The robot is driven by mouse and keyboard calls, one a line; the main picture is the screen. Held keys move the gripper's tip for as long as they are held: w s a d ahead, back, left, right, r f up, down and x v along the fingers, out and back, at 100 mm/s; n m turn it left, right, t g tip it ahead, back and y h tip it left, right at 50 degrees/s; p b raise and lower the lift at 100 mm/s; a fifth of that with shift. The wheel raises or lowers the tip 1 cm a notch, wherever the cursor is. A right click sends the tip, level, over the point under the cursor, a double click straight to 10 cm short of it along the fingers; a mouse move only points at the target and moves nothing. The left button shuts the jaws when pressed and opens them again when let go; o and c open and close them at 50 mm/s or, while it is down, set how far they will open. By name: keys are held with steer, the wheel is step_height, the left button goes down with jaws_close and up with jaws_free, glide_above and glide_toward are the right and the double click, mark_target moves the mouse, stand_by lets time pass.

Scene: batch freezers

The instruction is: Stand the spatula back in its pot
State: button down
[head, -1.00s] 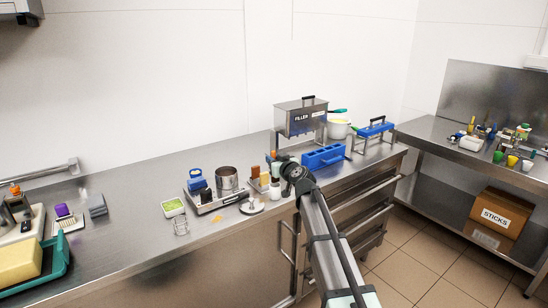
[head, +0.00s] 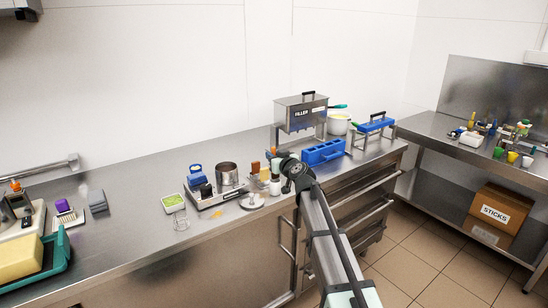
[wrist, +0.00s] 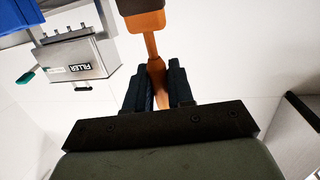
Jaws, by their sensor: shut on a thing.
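My gripper (wrist: 158,80) is shut on an orange-brown spatula (wrist: 151,45) in the wrist view. The jaws sit on either side of its narrow part, and a wider part runs out of the top of the frame. In the head view my arm's end (head: 290,168) is over the counter, just right of the small bottles; the jaws and the held spatula cannot be made out clearly there. A steel round pot (head: 227,173) stands on the scale to the left.
The steel filler (head: 301,113) also shows in the wrist view (wrist: 78,58). A blue mould (head: 323,152) lies right of my arm's end. Several bottles, a brown one (head: 256,168) among them, crowd its left. The counter (head: 130,180) has free room at left.

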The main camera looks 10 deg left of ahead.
steer(key=shift+f, duration=2.9)
steer(key=shift+c, duration=2.1)
jaws_free()
steer(key=shift+r, duration=0.1)
steer(key=shift+r, duration=3.4)
